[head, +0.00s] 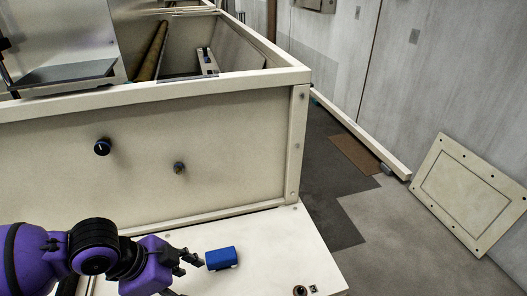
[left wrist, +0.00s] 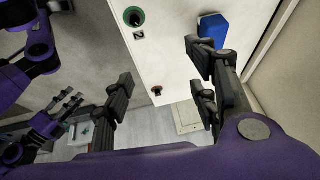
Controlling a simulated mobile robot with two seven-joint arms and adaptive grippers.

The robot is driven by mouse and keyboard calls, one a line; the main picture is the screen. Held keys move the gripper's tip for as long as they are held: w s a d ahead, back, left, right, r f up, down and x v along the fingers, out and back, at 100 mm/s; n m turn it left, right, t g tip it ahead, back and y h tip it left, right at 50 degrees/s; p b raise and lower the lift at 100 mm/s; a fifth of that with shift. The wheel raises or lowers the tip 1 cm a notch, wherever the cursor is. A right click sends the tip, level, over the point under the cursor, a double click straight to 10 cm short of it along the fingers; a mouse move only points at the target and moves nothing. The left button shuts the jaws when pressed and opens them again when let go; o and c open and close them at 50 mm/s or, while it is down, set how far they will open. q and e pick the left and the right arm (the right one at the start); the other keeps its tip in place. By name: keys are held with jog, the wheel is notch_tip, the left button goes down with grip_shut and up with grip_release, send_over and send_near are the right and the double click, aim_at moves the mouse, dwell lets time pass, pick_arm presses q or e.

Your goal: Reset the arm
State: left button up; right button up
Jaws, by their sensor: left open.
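My left gripper (head: 187,262) comes in from the lower left over the pale ledge (head: 268,240). Its fingers are apart and nothing is between them; the left wrist view shows them spread too (left wrist: 160,75). A small blue block-like object (head: 221,258) lies on the ledge just right of the fingertips. It also shows in the left wrist view (left wrist: 213,27), beyond the right finger, which seems to overlap its edge; I cannot tell whether they touch. My right gripper (left wrist: 66,108) seems to be at the left of that view, small, its jaw state unclear.
A large cream hopper (head: 220,140) with a dark knob (head: 102,147) stands behind the ledge. The ledge has a dark round fitting (head: 300,291) near its front and a green-ringed one (left wrist: 134,17). A framed panel (head: 470,193) leans at the right; grey floor lies between.

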pick_arm(q)
jog(key=w+d+n+t+h+p, duration=0.1)
jog(key=w+d+t, duration=0.2)
jog(key=w, duration=0.5)
jog(key=s+a+f+n+t+y+p, duration=0.1)
jog(key=s+a+f+n+p, duration=0.1)
jog(key=s, duration=0.7)
jog(key=s+a+f+n+t+y+p, duration=0.1)
jog(key=s+f+n+p, duration=0.3)
jog(key=s, duration=0.5)
jog(key=s+a+f+n+t+y+p, duration=0.1)
jog(key=s+a+f+n+y+p, duration=0.1)
jog(key=s+f+n, duration=0.3)
jog(key=s+n+y+p, duration=0.1)
jog(key=s, duration=0.3)
jog(key=shift+s+a+n+p, duration=0.25)
jog(key=shift+a+n+p, duration=0.1)
jog(key=shift+a+n, duration=0.05)
pick_arm(e)
jog(key=w+a+r+t, duration=0.1)
jog(key=w+r, duration=0.3)
jog(key=r, duration=0.6)
jog(key=shift+w+r, duration=0.2)
jog(key=shift+r, duration=0.1)
